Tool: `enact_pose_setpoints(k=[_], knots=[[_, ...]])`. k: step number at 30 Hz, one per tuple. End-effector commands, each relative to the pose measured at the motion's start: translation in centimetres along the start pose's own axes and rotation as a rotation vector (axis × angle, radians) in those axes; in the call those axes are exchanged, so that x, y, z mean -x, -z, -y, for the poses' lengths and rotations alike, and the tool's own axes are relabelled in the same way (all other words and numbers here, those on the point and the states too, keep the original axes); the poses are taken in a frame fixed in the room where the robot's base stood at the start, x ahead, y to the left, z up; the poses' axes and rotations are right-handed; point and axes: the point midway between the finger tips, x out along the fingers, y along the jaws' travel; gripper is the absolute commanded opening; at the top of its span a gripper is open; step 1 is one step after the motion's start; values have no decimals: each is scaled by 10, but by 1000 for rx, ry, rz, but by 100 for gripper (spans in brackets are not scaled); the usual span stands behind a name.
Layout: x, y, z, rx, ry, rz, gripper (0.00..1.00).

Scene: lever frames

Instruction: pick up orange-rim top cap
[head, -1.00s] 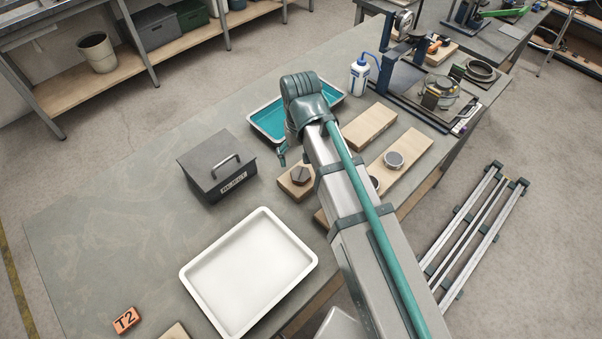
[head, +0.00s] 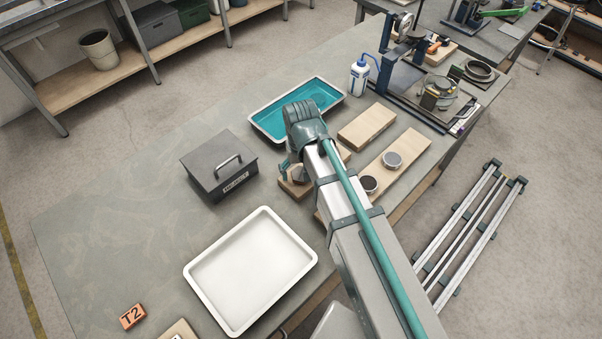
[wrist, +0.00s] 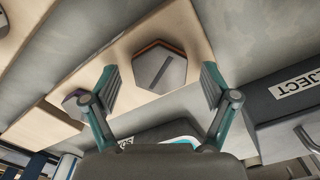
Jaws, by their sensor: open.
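The orange-rim top cap (wrist: 160,67) is a grey hexagon with a dark slot across its top and an orange edge. It sits on a light wooden block (wrist: 190,28) in the wrist view. My gripper (wrist: 160,84) is open and empty, with one finger on each side of the cap and visible gaps between. I cannot tell whether the fingertips reach down to its height. In the head view my wrist hangs over the wooden block (head: 293,190), and the cap there is partly hidden by my gripper.
A second hexagonal cap with a purplish rim (wrist: 75,101) lies left in the wrist view. The dark REJECT box (head: 218,168) stands close to my gripper. A white tray (head: 190,273), a teal-lined tray (head: 254,117) and wooden boards (head: 367,127) surround it.

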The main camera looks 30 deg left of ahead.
Motion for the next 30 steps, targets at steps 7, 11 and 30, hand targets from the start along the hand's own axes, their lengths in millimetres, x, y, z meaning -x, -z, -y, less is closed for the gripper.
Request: enact_pose_setpoints(k=[7,11,30], knots=[[0,0,0,0,0,0,67],[0,0,0,0,0,0,45],[4,1,0,0,0,-1,7]])
